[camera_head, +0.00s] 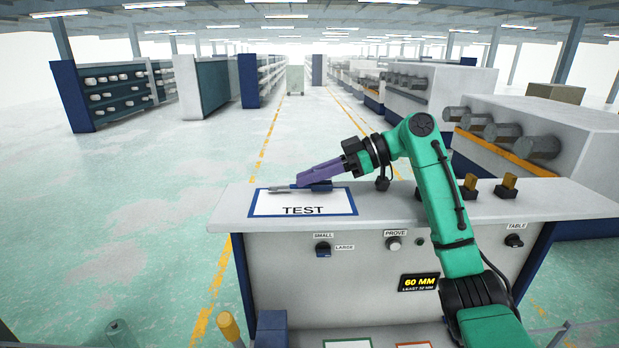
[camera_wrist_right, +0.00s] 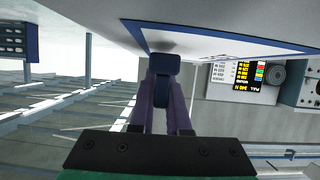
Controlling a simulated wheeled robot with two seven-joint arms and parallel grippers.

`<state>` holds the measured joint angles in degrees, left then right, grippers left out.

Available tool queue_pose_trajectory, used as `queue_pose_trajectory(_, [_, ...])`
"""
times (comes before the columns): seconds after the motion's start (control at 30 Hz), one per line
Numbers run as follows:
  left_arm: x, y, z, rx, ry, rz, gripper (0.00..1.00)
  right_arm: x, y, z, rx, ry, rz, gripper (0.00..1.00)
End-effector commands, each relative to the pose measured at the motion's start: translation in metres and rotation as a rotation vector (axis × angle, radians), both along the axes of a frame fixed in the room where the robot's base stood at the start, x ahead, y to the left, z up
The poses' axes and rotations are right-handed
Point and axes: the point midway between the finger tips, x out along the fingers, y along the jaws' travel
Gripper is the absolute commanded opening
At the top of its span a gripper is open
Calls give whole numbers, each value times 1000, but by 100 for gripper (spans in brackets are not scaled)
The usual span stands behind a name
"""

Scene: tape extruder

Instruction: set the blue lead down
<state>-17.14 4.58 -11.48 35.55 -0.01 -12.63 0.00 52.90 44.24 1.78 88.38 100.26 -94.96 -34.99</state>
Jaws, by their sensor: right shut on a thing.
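My right gripper (camera_head: 306,181) has purple fingers and reaches in over the TEST pad (camera_head: 265,205), a white plate with a blue border on the bench top. It is shut on the blue lead (camera_head: 322,187), a slim dark blue piece with a grey end (camera_head: 282,189) pointing left. The lead lies about level over the upper part of the pad; I cannot tell whether it touches. In the right wrist view the blue end of the lead (camera_wrist_right: 166,64) sits between the purple fingertips (camera_wrist_right: 163,90), close to the pale pad surface. My left gripper is out of view.
The bench front carries a SMALL/LARGE switch (camera_head: 323,250), a PROVE knob (camera_head: 393,243), a TABLE switch (camera_head: 514,241) and a 60 MM display (camera_head: 419,282). Yellow-topped pieces (camera_head: 470,182) stand on the bench right of my arm. The bench top left of the pad is clear.

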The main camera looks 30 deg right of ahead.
Motion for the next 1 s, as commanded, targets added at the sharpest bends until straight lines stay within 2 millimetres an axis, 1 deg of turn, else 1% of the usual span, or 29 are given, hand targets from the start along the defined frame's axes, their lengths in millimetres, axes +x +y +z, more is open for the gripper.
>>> queue_pose_trajectory(0.03, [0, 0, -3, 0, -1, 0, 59, 0, 2, -11, 4, 26, 4, 0])
queue_pose_trajectory(0.1, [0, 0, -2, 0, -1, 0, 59, 0, 2, -11, 4, 31, 5, 0])
queue_pose_trajectory(0.13, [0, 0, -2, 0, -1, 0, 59, 0, 2, -12, 4, 33, 5, 26])
queue_pose_trajectory(0.17, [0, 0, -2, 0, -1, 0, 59, 0, 2, -13, 4, 34, 6, 37])
queue_pose_trajectory(0.2, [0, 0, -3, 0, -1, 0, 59, 0, 3, -13, 5, 35, 6, 44])
queue_pose_trajectory(0.5, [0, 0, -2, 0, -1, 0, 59, 0, 3, -14, 6, 41, 9, 44])
queue_pose_trajectory(0.57, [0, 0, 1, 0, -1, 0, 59, 0, 4, -10, 6, 40, 9, 44])
queue_pose_trajectory(0.67, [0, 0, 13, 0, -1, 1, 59, 1, 4, 5, 6, 40, 9, 44])
queue_pose_trajectory(0.7, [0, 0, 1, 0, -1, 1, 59, -2, -4, -1, 5, 38, 6, 44])
queue_pose_trajectory(0.8, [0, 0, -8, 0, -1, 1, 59, -11, -22, 8, 5, 29, 3, 44])
queue_pose_trajectory(1.0, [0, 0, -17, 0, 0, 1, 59, -29, -61, 31, 4, 21, 2, 44])
